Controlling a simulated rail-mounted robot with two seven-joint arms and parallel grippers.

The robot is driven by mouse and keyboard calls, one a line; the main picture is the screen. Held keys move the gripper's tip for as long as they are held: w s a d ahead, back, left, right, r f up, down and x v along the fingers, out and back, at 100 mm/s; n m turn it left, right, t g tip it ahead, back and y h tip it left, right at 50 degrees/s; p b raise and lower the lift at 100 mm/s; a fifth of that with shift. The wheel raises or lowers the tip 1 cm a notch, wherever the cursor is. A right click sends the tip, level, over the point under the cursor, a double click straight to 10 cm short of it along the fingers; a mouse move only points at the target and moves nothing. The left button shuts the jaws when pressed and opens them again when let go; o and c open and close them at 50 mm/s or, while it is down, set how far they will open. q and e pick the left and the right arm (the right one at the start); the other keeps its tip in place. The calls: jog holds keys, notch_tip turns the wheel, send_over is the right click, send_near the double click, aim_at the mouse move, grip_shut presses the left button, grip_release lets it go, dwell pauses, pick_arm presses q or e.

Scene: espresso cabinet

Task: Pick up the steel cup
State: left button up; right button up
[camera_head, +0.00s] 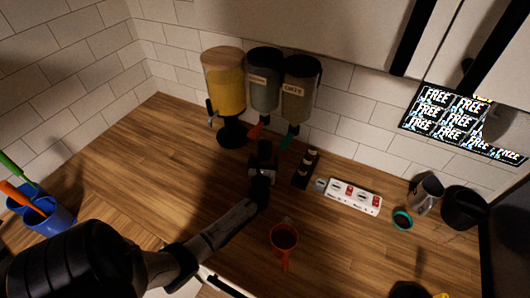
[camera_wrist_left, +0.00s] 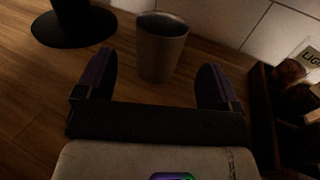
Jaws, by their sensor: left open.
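The steel cup (camera_wrist_left: 162,48) stands upright on the wooden counter in the left wrist view, just beyond and between the fingertips. My left gripper (camera_wrist_left: 156,82) is open around empty space, with the cup ahead of it and no clear contact. In the head view my left gripper (camera_head: 262,168) is low over the counter in front of the dispensers. There the cup is not clearly distinguishable; the gripper and the dark area around it obscure it. My right gripper is not seen.
The yellow dispenser's (camera_head: 226,90) black base (camera_wrist_left: 75,25) is left of the cup. A dark rack (camera_head: 306,168) with small round items is to the right, then a power strip (camera_head: 354,196).

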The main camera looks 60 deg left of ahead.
aim_at(264, 153)
pick_arm(q)
jog(key=x, duration=0.5)
jog(key=shift+w+a+b, duration=0.15)
jog(key=shift+a+b, duration=0.15)
jog(key=shift+b, duration=0.05)
jog(key=c, duration=1.1)
jog(key=shift+r, duration=0.1)
